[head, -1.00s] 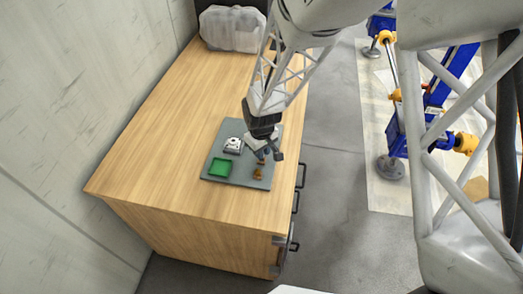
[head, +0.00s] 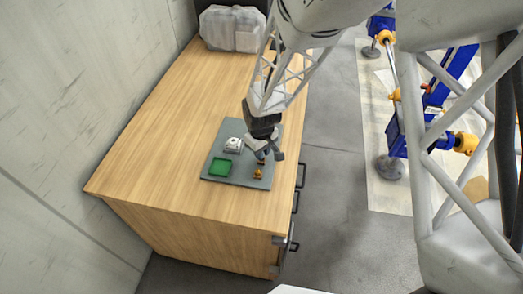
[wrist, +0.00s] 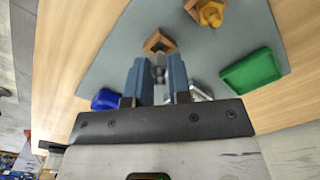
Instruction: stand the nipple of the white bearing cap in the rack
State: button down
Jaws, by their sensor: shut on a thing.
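My gripper (wrist: 159,80) is shut on a small grey piece (wrist: 158,72), which looks like the nipple; the fingers hide most of it. In the head view my gripper (head: 267,154) is low over the right part of the grey mat. A brown square holder (wrist: 160,41) lies just beyond the fingertips in the wrist view. A second brown holder (wrist: 211,12) has a yellow-orange piece standing in it. These two look like the rack. The white bearing cap (head: 233,145) sits on the mat left of my gripper; in the wrist view my gripper mostly hides it.
A shallow green tray (head: 220,167) lies on the mat (head: 242,180) at the front left. A blue object (wrist: 106,99) shows left of the fingers in the wrist view. A translucent container (head: 232,29) stands at the table's far end. The wooden table (head: 165,130) is otherwise clear.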

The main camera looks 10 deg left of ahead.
jog(key=shift+f, duration=0.95)
jog(key=c, duration=1)
grip_release()
jog(key=shift+r, duration=3.9)
